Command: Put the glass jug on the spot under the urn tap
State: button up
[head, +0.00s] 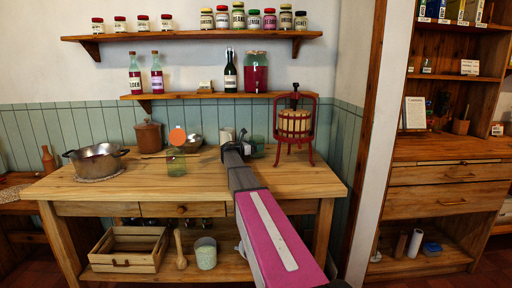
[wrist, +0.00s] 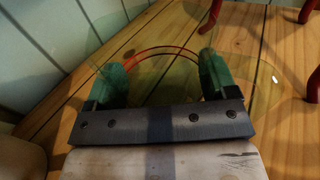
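My gripper (head: 240,148) is low over the middle of the table, left of the red press. In the wrist view its two green fingertips (wrist: 163,80) are wide apart. A clear, yellow-green glass vessel (wrist: 262,72), probably the jug, shows as a round outline around and beyond them, with a red arc between the fingers. I see no firm contact. In the head view a greenish glass (head: 258,146) stands just right of the gripper, partly hidden by it. A glass urn of red drink (head: 255,76) stands on the lower wall shelf.
A red-framed press (head: 295,124) stands close on the right. A green glass (head: 176,165) with an orange disc (head: 177,136) above it stands left, near a metal bowl (head: 192,143). A large pot (head: 95,160) is farther left. The table's front middle is clear.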

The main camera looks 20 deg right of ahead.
jog(key=o, duration=0.3)
jog(key=shift+r, duration=0.1)
jog(key=shift+a+r, duration=0.1)
jog(key=shift+a, duration=0.1)
jog(key=v, duration=1.1)
jog(key=shift+s+a, duration=0.1)
jog(key=shift+a, duration=0.2)
